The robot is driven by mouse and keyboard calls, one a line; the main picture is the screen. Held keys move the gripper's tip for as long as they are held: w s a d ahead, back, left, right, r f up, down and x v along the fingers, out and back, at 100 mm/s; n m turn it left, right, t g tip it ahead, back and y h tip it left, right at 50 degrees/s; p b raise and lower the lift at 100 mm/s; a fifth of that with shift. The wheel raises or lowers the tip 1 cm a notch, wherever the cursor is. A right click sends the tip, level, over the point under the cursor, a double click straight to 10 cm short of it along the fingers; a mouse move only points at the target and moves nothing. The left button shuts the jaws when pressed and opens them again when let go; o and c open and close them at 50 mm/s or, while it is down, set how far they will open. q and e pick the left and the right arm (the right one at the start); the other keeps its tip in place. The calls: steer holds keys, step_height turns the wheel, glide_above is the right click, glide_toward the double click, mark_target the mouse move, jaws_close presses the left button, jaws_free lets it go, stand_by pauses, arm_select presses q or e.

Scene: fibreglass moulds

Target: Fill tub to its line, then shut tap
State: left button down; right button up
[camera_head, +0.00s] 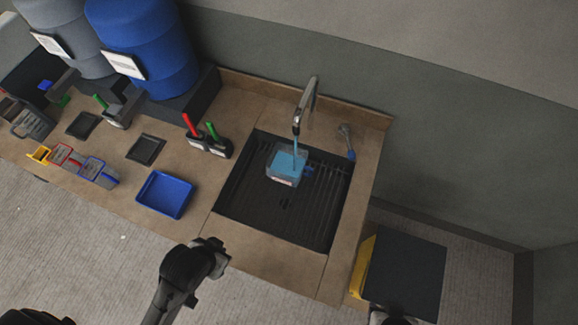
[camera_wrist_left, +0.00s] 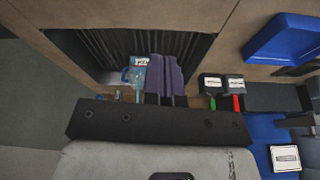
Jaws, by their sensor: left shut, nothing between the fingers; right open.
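A clear tub (camera_head: 286,168) stands on the dark ribbed sink grate, with blue liquid in it; it also shows in the left wrist view (camera_wrist_left: 138,66). A thin blue stream runs into it from the chrome tap (camera_head: 304,103). The fill line is too small to make out. A chrome lever with a blue end (camera_head: 347,140) stands right of the tap. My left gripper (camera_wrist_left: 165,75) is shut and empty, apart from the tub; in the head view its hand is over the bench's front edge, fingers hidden. My right gripper (camera_head: 396,312) is open, partly cut off at the bottom edge.
The sink (camera_head: 285,220) has clear grate in front of the tub. A blue tray (camera_head: 164,194) lies left of it. Red and green handles stand in dark holders (camera_head: 209,146). A blue drum (camera_head: 150,45) stands back left. A yellow-sided, dark-topped box (camera_head: 405,270) is at the right.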

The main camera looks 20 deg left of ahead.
stand_by(0.4)
arm_select(q)
steer(key=shift+s+a+p, duration=0.3)
steer(key=shift+a+p, duration=0.1)
steer(key=shift+a, duration=0.2)
steer(key=shift+s+a+p, duration=0.25)
steer(key=shift+a+p, duration=0.15)
steer(key=shift+a, duration=0.25)
steer(key=shift+s+a+p, duration=0.3)
steer(key=shift+a+p, duration=0.1)
steer(key=shift+a, duration=0.2)
steer(key=shift+s+a+p, duration=0.25)
steer(key=shift+a+p, duration=0.15)
steer(key=shift+a, duration=0.2)
steer(key=shift+s+a+p, duration=0.3)
steer(key=shift+a+p, duration=0.1)
steer(key=shift+a, duration=0.25)
steer(key=shift+s+a+p, duration=0.25)
steer(key=shift+a+p, duration=0.15)
steer(key=shift+a, duration=0.2)
